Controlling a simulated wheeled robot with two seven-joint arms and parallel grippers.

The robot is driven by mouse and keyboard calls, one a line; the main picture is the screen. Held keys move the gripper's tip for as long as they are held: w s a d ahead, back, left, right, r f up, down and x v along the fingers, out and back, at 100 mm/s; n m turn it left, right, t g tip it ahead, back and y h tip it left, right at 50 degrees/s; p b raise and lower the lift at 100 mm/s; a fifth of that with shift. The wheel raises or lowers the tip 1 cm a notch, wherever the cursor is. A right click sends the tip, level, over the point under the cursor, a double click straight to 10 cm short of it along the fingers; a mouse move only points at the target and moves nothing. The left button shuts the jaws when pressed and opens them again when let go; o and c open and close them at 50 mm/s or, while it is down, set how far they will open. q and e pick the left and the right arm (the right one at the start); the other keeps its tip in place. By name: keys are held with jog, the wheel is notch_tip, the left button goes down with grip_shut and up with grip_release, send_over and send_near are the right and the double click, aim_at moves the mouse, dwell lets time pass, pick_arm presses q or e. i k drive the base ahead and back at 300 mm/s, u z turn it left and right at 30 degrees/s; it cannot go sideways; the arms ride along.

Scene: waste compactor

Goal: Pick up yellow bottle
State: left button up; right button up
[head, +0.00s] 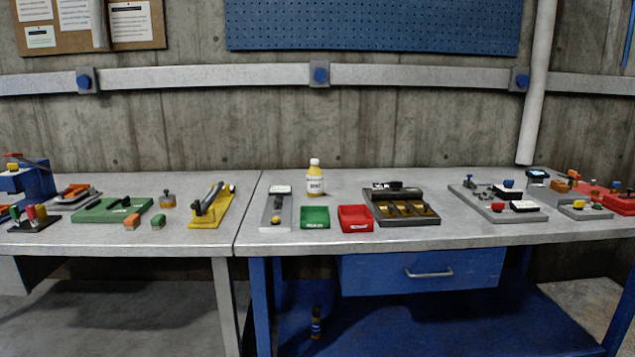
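A yellow bottle (315,179) with a white cap and a pale label stands upright on the grey table. It is at the back of the right-hand table, behind the green bin and the red bin. Nothing touches it. Neither of my grippers shows in the head view.
A green bin (315,217) and a red bin (355,218) stand in front of the bottle. A grey device (277,209) is at their left, a dark tray (401,207) at their right. A small dark bottle (316,323) stands on the blue lower shelf (400,325).

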aim_at(315, 176)
jog(key=z, duration=1.75)
jog(key=i, duration=2.25)
jog(key=u, duration=3.5)
